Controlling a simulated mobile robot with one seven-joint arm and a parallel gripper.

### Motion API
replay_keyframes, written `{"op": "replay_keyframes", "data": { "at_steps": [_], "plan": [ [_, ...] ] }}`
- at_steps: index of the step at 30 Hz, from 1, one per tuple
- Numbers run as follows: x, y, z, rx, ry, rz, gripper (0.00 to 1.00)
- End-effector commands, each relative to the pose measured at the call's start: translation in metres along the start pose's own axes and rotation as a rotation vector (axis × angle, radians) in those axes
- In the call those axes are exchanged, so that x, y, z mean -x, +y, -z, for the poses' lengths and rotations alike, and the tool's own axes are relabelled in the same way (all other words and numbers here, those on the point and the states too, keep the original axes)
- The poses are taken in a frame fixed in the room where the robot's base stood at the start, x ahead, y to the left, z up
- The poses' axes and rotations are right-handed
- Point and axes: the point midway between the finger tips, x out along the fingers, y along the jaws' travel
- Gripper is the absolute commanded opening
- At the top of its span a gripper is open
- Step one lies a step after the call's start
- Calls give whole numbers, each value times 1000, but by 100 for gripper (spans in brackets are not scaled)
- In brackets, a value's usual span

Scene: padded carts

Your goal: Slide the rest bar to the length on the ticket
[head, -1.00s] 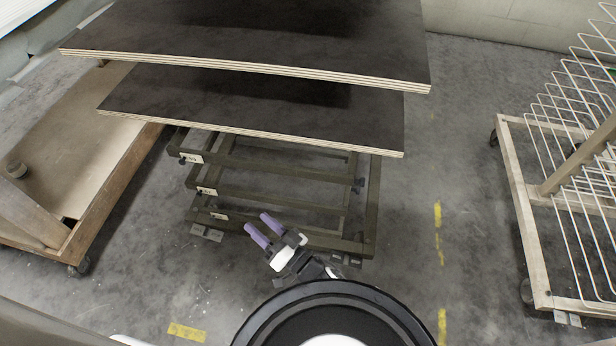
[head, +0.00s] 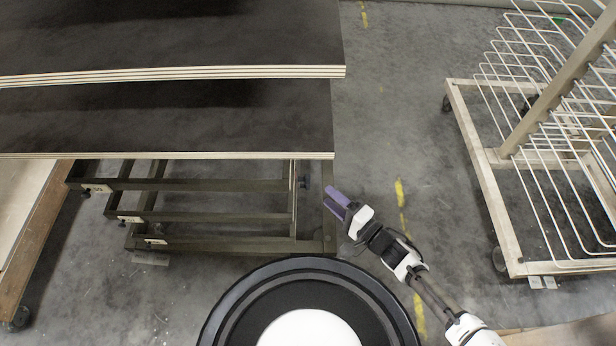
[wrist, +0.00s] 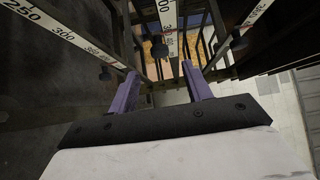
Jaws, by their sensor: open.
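A dark olive metal frame (head: 317,235) with several horizontal rails stands under two dark boards in the head view. My gripper (head: 334,202) is open and empty, just right of the frame's right post. Its purple fingers show in the wrist view (wrist: 160,73). I cannot tell which bar is the rest bar, and no ticket is readable.
The lower black board (head: 170,115) overhangs the frame, with an upper board (head: 170,40) above it. A wooden cart (head: 25,215) stands at left. A wire-rack cart (head: 490,200) stands at right. Grey floor with yellow marks (head: 400,190) is clear between.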

Motion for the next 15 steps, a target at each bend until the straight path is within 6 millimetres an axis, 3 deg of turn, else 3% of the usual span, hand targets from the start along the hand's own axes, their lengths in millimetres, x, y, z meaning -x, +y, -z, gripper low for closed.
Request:
{"op": "replay_keyframes", "data": {
  "at_steps": [6,15],
  "plan": [
    [-50,0,-2,-1,-3,4,49],
    [-89,1,-1,0,-2,-1,49]
  ]
}}
